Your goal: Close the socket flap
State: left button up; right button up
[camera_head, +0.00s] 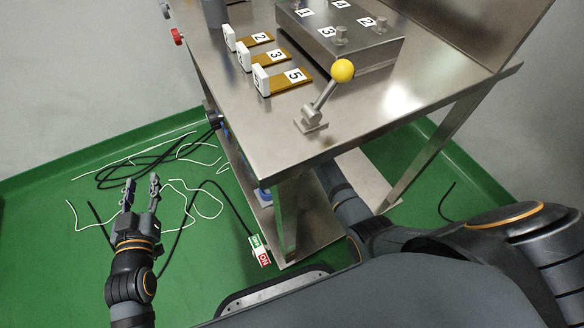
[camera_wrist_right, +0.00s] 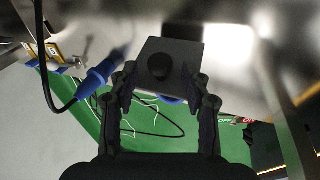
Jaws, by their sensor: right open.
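In the right wrist view, a grey square plate with a dark round knob or hole (camera_wrist_right: 167,52), which looks like the socket flap, stands straight ahead under the table. My right gripper (camera_wrist_right: 159,76) is open, with one finger at each side of the plate's lower part; contact cannot be told. A bit of blue (camera_wrist_right: 170,99) shows just below the plate, mostly hidden. In the head view my right gripper is hidden under the table. My left gripper (camera_head: 140,191) is open and empty above the green floor, left of the table.
A blue plug (camera_wrist_right: 97,78) on a black cable is left of my right gripper. The metal table (camera_head: 225,78) carries numbered blocks, a metal box (camera_head: 340,42) and a lever with a yellow knob (camera_head: 342,70). Loose cables (camera_head: 185,185) lie on the floor. An ON/OFF sign (camera_head: 261,250) hangs low.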

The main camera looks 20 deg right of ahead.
jog(key=v, duration=1.2)
jog(key=shift+s, duration=0.1)
